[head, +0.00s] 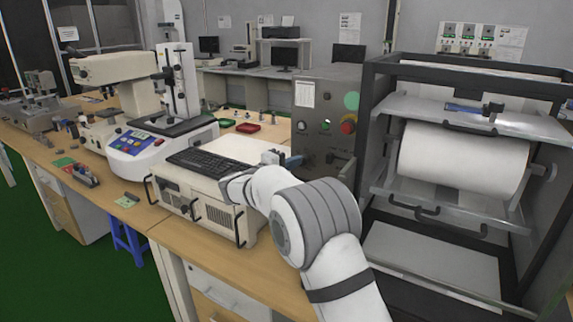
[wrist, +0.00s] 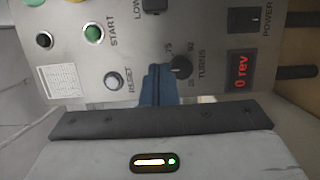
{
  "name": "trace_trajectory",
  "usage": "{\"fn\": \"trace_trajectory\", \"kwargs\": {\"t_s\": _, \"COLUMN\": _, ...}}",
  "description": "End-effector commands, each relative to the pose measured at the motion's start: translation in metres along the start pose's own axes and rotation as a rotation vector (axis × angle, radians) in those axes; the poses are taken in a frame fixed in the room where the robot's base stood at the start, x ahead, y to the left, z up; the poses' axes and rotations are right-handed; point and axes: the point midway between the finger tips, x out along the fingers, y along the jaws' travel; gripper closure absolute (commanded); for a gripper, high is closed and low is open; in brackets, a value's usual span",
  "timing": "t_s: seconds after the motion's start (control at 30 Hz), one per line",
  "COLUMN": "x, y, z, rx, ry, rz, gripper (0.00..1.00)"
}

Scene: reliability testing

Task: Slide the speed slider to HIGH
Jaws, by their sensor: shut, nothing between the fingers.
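The grey control panel (head: 325,110) stands upright at the bench, left of the roller machine. In the wrist view the panel (wrist: 205,40) appears turned sideways. A black part beside the word LOW (wrist: 153,6) is cut off by the top edge; it may be the speed slider, and no HIGH label shows. My gripper (wrist: 158,70) is shut and empty, its blue fingers in front of the panel between the RESET button (wrist: 114,80) and the TURNS knob (wrist: 180,67). I cannot tell whether they touch the panel. In the head view my gripper (head: 295,160) is near the panel's lower part.
The panel also has a green START button (wrist: 93,33), a POWER switch (wrist: 256,19) and a red display reading 0 rev (wrist: 241,70). A red knob (head: 348,127) sticks out. A keyboard (head: 200,163) lies on a beige box beside my arm. The roller machine (head: 460,160) stands right.

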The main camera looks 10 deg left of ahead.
Motion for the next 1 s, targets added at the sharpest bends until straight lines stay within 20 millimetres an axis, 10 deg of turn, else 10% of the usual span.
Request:
{"fn": "trace_trajectory", "kwargs": {"t_s": 0.23, "x": 0.052, "y": 0.001, "z": 0.000, "rx": 0.000, "ry": 0.001, "rz": 0.000, "gripper": 1.00}}
{"fn": "trace_trajectory", "kwargs": {"t_s": 1.0, "x": 0.054, "y": -0.001, "z": 0.036, "rx": 0.000, "ry": 0.010, "rz": 0.000, "gripper": 1.00}}
